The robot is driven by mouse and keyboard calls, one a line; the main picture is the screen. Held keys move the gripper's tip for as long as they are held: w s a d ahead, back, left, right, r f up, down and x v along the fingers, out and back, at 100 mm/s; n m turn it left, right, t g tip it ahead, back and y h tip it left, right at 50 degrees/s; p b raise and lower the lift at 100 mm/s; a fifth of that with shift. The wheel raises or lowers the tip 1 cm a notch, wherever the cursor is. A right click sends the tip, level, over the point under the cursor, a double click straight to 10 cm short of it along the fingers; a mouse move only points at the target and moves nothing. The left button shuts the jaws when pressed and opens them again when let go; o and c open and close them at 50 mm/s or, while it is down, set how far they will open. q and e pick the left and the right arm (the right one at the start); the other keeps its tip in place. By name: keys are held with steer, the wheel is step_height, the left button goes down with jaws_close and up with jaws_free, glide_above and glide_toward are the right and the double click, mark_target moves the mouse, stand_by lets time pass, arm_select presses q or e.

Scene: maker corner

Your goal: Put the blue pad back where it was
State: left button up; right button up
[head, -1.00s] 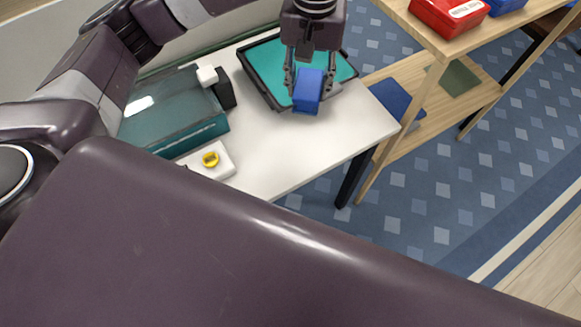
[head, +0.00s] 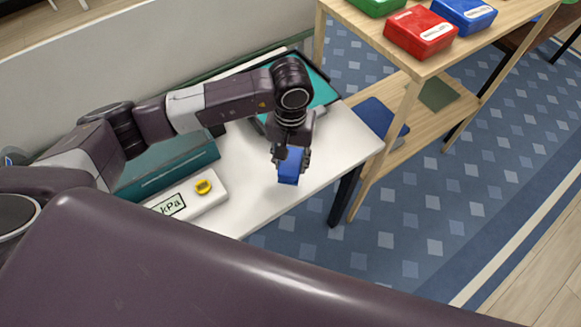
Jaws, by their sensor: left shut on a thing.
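My left gripper (head: 291,155) is shut on a small blue block (head: 288,173), which appears to be the blue pad. It holds the block by its upper part over the front right part of the white table (head: 255,205). I cannot tell whether the block's underside touches the table. The teal-lined black tray (head: 322,92) lies behind the gripper, partly hidden by my left arm. My right gripper is not in view.
A teal case (head: 170,165) and a white gauge with a yellow knob (head: 204,187) stand left on the table. The wooden shelf at right holds red (head: 420,32), blue (head: 464,12) and green (head: 377,4) boxes. A flat blue mat (head: 382,117) and a green mat (head: 438,94) lie below.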

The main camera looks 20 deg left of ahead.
mark_target(290, 171)
arm_select(q)
step_height(290, 171, down, 4)
steer(key=shift+s+f+p, duration=0.1)
steer(key=shift+p, duration=0.3)
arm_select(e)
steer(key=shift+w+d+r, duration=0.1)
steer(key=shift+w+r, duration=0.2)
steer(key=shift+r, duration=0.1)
arm_select(q)
steer(key=shift+f, duration=0.2)
steer(key=o, duration=1)
steer(key=shift+o, duration=0.2)
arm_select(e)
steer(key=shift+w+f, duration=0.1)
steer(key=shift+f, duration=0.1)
